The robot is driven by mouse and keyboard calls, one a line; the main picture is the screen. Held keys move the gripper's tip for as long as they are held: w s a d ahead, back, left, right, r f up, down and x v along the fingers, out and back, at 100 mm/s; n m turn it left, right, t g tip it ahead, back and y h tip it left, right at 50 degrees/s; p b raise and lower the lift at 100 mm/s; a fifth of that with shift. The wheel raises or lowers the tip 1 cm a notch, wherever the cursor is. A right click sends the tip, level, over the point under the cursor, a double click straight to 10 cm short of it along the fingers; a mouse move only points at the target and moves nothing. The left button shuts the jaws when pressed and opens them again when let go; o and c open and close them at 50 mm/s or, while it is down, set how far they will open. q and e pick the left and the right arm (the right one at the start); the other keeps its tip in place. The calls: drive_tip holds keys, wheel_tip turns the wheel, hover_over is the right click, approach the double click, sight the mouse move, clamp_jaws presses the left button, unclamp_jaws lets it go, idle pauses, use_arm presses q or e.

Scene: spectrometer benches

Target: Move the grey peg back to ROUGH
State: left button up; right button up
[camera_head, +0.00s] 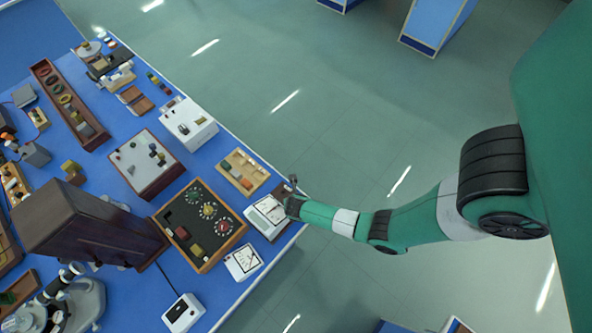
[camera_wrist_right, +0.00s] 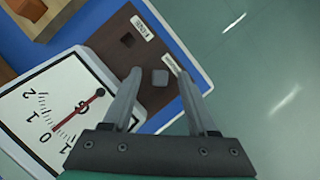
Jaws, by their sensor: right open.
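The grey peg (camera_wrist_right: 160,77) stands in the dark panel (camera_wrist_right: 108,42) beside a gauge in the right wrist view. It is next to a white label (camera_wrist_right: 173,65) that is partly hidden by a finger. An empty square hole (camera_wrist_right: 128,40) lies farther up the panel, next to another small label (camera_wrist_right: 141,27); I cannot read either label surely. My right gripper (camera_wrist_right: 160,88) is open, one finger on each side of the peg in the picture; I see no contact. In the head view my right gripper (camera_head: 290,200) is over the gauge unit at the bench edge.
The gauge (camera_wrist_right: 60,112) has a white dial with a red needle. A wooden tray of blocks (camera_head: 243,171) and a framed dark board with dials (camera_head: 234,239) stand close by. The blue bench ends just right of the gauge unit, with open floor beyond.

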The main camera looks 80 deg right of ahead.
drive_tip(key=shift+r, duration=0.15)
drive_tip(key=p+v, duration=0.4)
drive_tip(key=v, duration=0.7)
drive_tip(key=shift+a, duration=0.2)
drive_tip(key=shift+r, duration=0.15)
